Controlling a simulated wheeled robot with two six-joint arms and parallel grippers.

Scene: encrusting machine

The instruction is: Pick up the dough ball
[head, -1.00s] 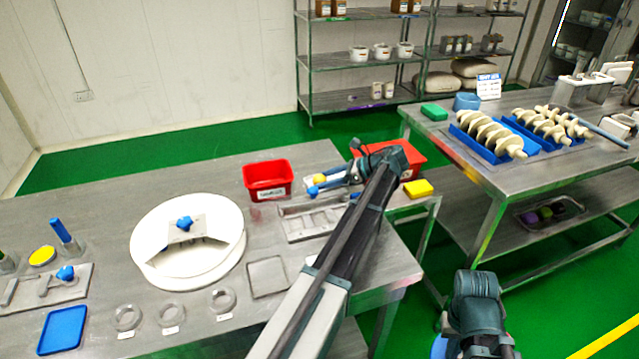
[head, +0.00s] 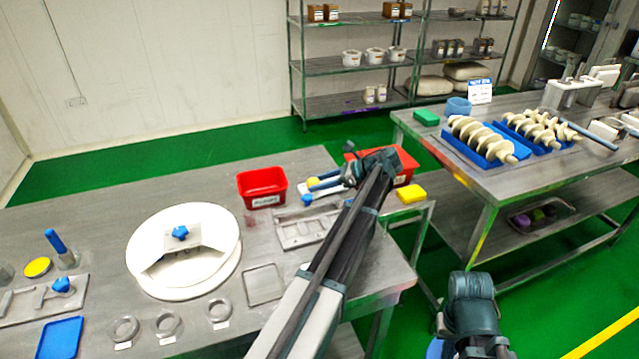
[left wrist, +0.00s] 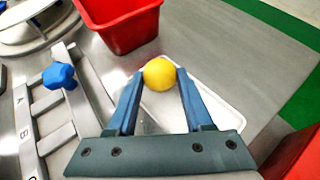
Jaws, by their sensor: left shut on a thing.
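The yellow dough ball (left wrist: 159,74) is between the two blue fingertips of my left gripper (left wrist: 160,82) in the left wrist view. The gripper is shut on it. Below the ball is a shallow white tray (left wrist: 215,108) on the metal table. I cannot tell whether the ball still touches the tray. In the head view the ball (head: 313,183) shows small at my left gripper (head: 312,190), partly covered by the fingers. My right arm shows at the lower right of the head view, but its gripper is out of frame.
A red bin (head: 262,188) stands left of the gripper, and another (head: 405,165) lies behind my left wrist. A metal frame with slots (head: 300,230) is just in front. A yellow block (head: 411,194) is to the right. A white round machine (head: 150,275) stands left.

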